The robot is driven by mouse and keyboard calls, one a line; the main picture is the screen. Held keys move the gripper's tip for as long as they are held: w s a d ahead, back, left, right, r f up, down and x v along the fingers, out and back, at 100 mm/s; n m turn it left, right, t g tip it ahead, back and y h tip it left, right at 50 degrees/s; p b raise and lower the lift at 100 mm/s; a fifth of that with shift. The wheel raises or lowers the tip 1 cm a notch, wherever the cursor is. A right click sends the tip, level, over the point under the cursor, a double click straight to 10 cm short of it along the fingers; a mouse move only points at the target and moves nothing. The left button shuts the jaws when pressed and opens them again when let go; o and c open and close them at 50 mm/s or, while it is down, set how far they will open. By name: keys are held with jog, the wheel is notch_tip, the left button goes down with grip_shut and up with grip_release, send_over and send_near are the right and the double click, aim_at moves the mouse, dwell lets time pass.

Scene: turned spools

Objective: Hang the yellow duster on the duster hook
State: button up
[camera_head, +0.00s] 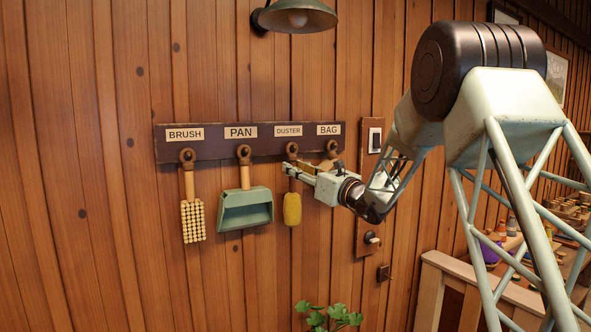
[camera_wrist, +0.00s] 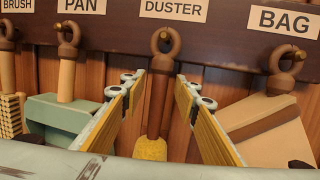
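The yellow duster (camera_head: 292,209) hangs upright below the DUSTER label, its yellow head down. In the wrist view its brown handle (camera_wrist: 158,98) runs up to a loop at the duster hook (camera_wrist: 165,38), and the loop appears to be around the peg. My gripper (camera_head: 290,170) reaches in from the right at handle height. In the wrist view my gripper (camera_wrist: 160,82) is open, one finger on each side of the handle with a gap on both sides. The lower part of the yellow head is hidden in the wrist view.
A brush (camera_head: 193,216) and a green pan (camera_head: 246,208) hang to the left on the dark hook board (camera_head: 216,146). A beige bag (camera_wrist: 265,130) hangs close on the right. A lamp (camera_head: 294,17) is above, a plant (camera_head: 328,318) below.

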jog(key=shift+s+d, duration=0.1)
jog(key=shift+d, duration=0.05)
jog(key=v, duration=1.1)
jog(key=shift+s+d, duration=0.25)
jog(key=shift+f, duration=0.1)
